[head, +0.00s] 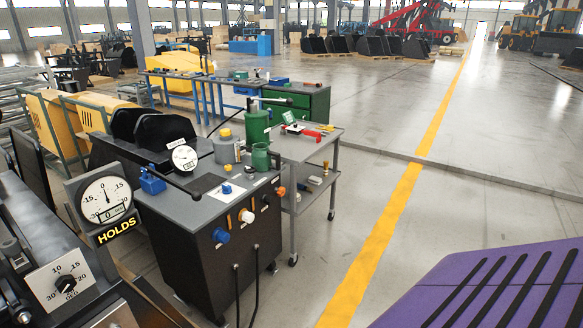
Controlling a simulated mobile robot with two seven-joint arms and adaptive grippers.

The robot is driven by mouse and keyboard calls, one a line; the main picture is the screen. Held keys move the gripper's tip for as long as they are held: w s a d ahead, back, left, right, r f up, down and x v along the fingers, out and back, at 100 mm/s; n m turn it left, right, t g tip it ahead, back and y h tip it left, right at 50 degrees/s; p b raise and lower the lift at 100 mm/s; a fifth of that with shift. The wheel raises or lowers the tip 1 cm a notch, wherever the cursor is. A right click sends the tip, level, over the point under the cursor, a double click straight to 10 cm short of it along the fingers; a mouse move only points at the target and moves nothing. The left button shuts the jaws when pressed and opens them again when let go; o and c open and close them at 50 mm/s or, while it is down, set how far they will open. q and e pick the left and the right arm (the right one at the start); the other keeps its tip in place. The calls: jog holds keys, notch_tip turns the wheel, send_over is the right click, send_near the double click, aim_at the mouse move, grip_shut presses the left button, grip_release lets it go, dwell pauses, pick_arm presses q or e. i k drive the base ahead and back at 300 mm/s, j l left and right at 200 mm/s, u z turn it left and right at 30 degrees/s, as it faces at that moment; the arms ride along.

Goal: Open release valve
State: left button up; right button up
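A dark test bench (195,262) with a grey top stands left of centre. A small blue part (226,188) lies on a white plate there. None of these shows a readable label, so I cannot tell which is the release valve or whether it is open. Neither of my grippers is in view.
A dial (106,199) with a "HOLDS" sign (116,231) and a selector knob (66,284) are at left. A grey cart (312,150) stands behind the bench. Two black hoses (256,285) hang in front. A purple slotted panel (500,290) fills the lower right.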

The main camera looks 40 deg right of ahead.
aim_at(250, 169)
jog(key=z, duration=1.15)
jog(key=i+l, duration=0.6)
jog(key=i, duration=0.05)
